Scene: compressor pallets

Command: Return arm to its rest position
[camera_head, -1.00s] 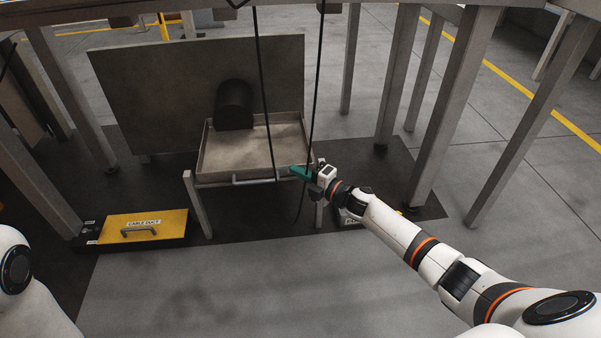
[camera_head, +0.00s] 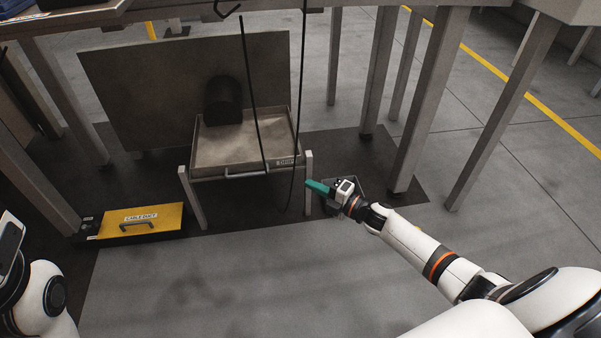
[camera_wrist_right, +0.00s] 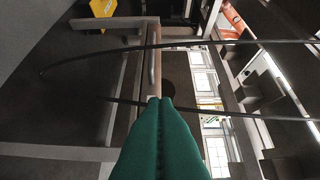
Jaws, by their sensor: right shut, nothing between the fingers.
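My right arm comes in from the lower right in the head view. Its gripper (camera_head: 318,187) has teal fingers that are shut and empty, just right of the front leg of a small metal tray stand. In the right wrist view the teal fingers (camera_wrist_right: 160,104) lie pressed together with nothing between them. Part of my left arm (camera_head: 40,290) shows at the lower left edge of the head view; its gripper fingers are not in view.
Dark cables (camera_head: 250,90) hang close to the right gripper. Table legs (camera_head: 430,95) stand at right. The front floor is clear.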

